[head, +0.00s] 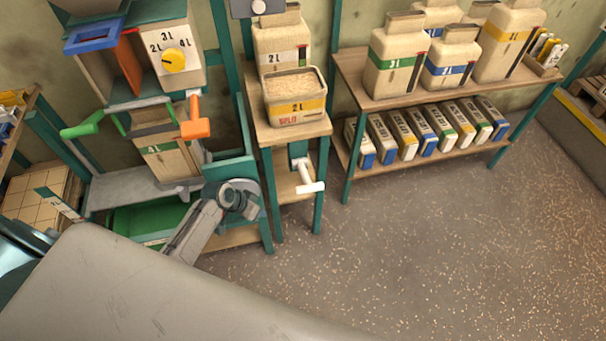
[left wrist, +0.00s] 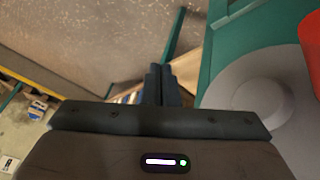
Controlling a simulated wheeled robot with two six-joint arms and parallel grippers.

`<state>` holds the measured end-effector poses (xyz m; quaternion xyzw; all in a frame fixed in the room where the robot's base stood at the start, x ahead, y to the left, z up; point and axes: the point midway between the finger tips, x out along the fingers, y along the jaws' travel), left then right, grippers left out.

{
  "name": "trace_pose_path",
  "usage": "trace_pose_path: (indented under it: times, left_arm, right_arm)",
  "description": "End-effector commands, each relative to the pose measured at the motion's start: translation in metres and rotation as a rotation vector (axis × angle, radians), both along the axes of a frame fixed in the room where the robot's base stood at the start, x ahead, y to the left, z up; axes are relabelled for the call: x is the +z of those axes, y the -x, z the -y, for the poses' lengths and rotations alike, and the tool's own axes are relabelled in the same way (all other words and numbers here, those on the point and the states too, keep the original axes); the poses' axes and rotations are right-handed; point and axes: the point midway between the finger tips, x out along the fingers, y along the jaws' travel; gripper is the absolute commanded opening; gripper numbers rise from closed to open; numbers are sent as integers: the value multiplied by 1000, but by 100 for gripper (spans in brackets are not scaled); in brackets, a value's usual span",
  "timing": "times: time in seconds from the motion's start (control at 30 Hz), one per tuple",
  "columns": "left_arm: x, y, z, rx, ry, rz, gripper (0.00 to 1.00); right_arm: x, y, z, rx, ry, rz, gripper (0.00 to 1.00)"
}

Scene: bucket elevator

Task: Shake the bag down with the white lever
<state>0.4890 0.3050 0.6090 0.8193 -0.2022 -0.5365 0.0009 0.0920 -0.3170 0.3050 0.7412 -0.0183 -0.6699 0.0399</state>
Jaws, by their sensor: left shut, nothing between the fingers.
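The white lever (head: 308,187) sticks out low on the front of the narrow wooden stand, right of my left gripper. My left gripper (head: 247,203) is in front of the machine's right post, apart from the white lever. In the left wrist view its fingers (left wrist: 161,86) are together and empty. My right gripper is not in view.
A grain-filled tub (head: 296,108) marked 2 L and SPLIT stands above the lever. A green bin (head: 150,218) sits under the grey shelf. A rack (head: 352,77) with several bags stands to the right. The speckled floor (head: 400,240) is clear.

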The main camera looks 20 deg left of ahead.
Motion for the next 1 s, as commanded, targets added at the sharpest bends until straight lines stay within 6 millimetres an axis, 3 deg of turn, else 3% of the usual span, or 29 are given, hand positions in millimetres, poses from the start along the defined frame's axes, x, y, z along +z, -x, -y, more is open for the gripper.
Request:
trace_pose_path:
  times: [0.03, 0.13, 0.2, 0.33, 0.5, 0.83, 1.0]
  left_arm:
    - [52, -27, 6, -81, 39, 58, 0]
    - [134, -52, 22, -258, 108, 146, 0]
    - [178, -58, 32, -371, 142, 198, 0]
    - [229, -59, 44, -512, 176, 259, 0]
    - [243, -57, 48, -562, 186, 277, 0]
    - [240, -58, 50, -557, 189, 276, 0]
    - [228, -63, 64, -555, 193, 275, 0]
  right_arm:
    - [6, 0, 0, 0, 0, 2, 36]
    - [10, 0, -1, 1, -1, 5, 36]
    - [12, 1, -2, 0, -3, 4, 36]
    - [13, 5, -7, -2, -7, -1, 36]
    - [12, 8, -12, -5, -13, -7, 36]
    - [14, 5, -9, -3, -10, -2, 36]
    - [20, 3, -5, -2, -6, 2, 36]
